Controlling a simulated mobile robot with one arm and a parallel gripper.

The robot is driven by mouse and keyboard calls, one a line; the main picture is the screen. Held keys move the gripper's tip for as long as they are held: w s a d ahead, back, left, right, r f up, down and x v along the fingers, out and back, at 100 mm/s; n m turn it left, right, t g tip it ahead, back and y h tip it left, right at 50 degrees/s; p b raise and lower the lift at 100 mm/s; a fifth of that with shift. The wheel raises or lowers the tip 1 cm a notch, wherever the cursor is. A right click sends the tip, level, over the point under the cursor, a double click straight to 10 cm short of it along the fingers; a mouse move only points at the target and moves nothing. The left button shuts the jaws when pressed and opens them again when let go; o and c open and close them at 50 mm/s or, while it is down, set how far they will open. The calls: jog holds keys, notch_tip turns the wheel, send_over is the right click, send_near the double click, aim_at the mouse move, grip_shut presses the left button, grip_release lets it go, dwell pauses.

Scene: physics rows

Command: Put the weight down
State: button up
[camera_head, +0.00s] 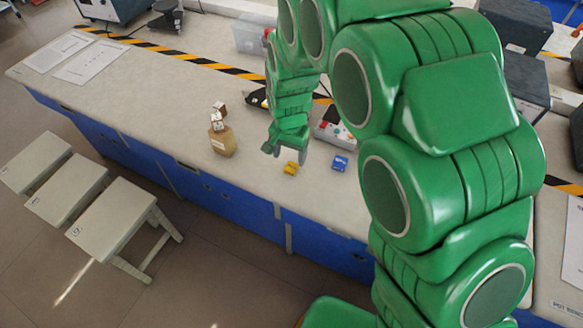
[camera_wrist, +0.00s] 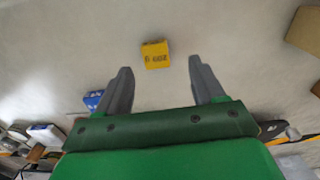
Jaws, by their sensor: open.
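A small yellow block (camera_head: 291,168) with dark marking rests on the bench top; it also shows in the wrist view (camera_wrist: 156,54). A small blue block (camera_head: 340,163) with pale marking rests to its right, and shows at the left in the wrist view (camera_wrist: 93,99). I cannot tell for sure which of them is the weight. My gripper (camera_head: 287,152) is open and empty near the yellow block. In the wrist view, my gripper (camera_wrist: 163,82) has its fingers spread, with the yellow block beyond the gap between the tips, apart from both.
A brown container (camera_head: 222,142) with small white-and-brown cubes (camera_head: 217,117) at its top stands left on the bench (camera_head: 130,100). A device with a red part (camera_head: 333,134) is behind the blocks. Stools (camera_head: 112,214) stand in front. Bench between container and blocks is clear.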

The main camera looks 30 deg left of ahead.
aim_at(291, 166)
jog(key=shift+d+f, duration=0.15)
jog(key=shift+f, duration=1)
jog(key=shift+d+f, duration=0.15)
jog(key=shift+f, duration=0.95)
jog(key=shift+c, duration=0.5)
grip_shut()
